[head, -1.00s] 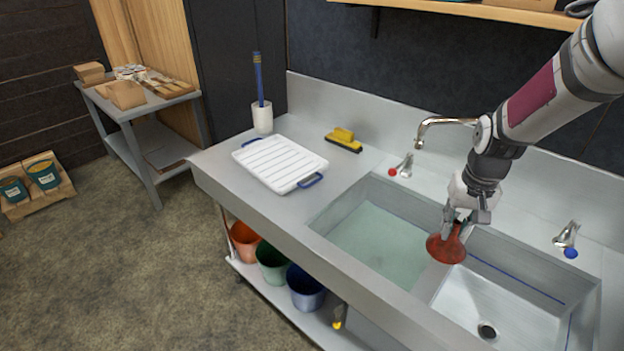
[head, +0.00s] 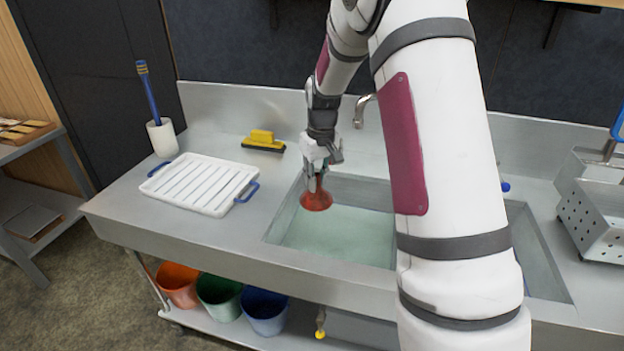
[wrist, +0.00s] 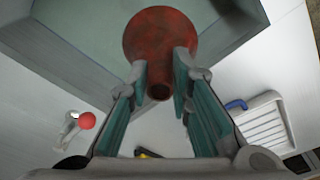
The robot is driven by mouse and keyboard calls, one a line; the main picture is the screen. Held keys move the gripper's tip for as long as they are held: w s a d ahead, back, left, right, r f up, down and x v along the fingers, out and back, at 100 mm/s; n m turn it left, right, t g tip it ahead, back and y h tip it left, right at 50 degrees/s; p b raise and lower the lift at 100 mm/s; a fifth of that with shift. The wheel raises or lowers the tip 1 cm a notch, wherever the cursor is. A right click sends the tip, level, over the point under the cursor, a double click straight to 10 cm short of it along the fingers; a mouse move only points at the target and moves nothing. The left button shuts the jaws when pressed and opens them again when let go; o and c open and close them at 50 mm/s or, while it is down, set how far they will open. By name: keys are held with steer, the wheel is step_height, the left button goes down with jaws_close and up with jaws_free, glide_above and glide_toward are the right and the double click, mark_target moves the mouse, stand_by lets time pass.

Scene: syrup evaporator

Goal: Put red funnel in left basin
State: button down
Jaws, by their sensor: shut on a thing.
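The red funnel (head: 316,199) is held by my gripper (head: 317,182), wide mouth downward, over the back left part of the left basin (head: 345,240). In the wrist view the funnel (wrist: 160,35) shows with its narrow spout between the two fingers of my gripper (wrist: 160,85). The left basin holds greenish water, and its corner (wrist: 85,40) lies beyond the funnel in the wrist view. I cannot tell how far the funnel is above the water. My arm hides much of the right basin (head: 541,262).
A white drying rack (head: 200,184) with blue handles lies left of the basin. A perforated metal container (head: 598,215) is at the far right. A faucet (head: 362,108) rises behind the basins.

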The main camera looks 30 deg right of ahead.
step_height(320, 180, down, 11)
steer(key=b, duration=0.4)
steer(key=shift+r, duration=0.1)
steer(key=shift+f+b, duration=4.05)
steer(key=shift+f, duration=3.9)
steer(key=shift+f, duration=0.25)
steer(key=c, duration=0.9)
jaws_free()
step_height(320, 180, up, 34)
steer(key=p, duration=1.4)
steer(key=shift+f, duration=0.2)
